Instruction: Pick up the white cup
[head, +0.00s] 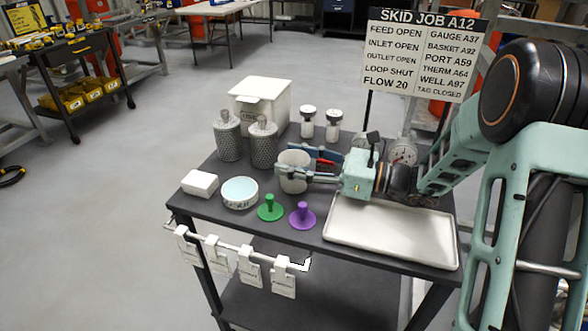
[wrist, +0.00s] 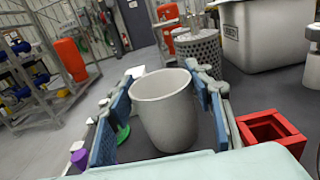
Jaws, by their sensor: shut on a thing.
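The white cup (head: 294,172) is upright at the middle of the dark cart top in the head view. In the wrist view the cup (wrist: 166,112) stands between the two blue finger pads, with its open rim facing up and its inside empty. My gripper (head: 293,174) comes in from the right and is shut on the cup's sides; in the wrist view my gripper (wrist: 163,118) has a finger on each side of it. I cannot tell whether the cup's base touches the cart top.
Two perforated metal canisters (head: 245,138) and a white box (head: 260,101) stand behind the cup. A round white dish (head: 239,193), a green knob (head: 270,208) and a purple knob (head: 302,216) are in front. A pale tray (head: 390,232) lies at right. A red square holder (wrist: 268,140) is close by.

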